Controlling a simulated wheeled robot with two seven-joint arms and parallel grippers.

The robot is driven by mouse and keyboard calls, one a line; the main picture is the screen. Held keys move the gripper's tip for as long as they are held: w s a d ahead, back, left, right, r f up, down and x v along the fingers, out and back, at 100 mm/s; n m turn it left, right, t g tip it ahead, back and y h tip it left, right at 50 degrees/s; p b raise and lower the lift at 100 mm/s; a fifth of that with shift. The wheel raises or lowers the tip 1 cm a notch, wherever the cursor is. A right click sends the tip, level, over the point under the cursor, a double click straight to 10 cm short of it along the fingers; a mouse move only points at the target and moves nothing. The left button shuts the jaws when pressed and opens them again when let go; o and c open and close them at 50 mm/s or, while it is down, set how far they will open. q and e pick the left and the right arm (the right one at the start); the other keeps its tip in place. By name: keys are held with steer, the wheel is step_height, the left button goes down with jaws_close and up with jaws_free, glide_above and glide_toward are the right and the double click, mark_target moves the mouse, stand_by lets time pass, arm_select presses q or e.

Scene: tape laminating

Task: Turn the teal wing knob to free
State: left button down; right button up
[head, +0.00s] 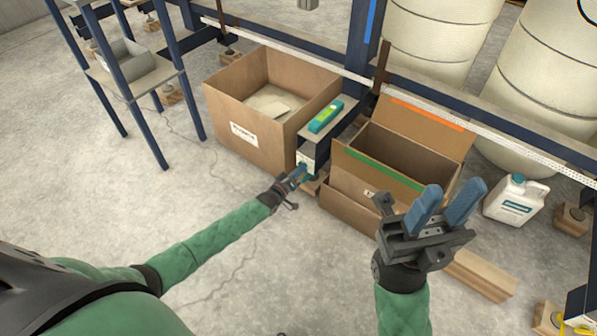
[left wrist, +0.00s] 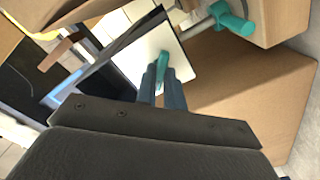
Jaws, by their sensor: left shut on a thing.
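The teal wing knob (left wrist: 163,60) sits on a white plate (left wrist: 150,55) in the left wrist view. My left gripper (left wrist: 163,76) is shut on it, with the blue fingers hiding its lower part.
A second teal handle (left wrist: 232,18) sticks out beside the plate. A teal device (head: 325,116) lies on top of the stand. An open cardboard box (head: 243,133) is left of it and another (head: 345,185) right. A white jug (head: 514,200) stands at the far right.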

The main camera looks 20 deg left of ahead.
stand_by(0.4)
arm_select(q)
steer(key=c, duration=1.5)
jaws_free()
steer(key=p+v, duration=0.2)
steer(key=v, duration=0.6)
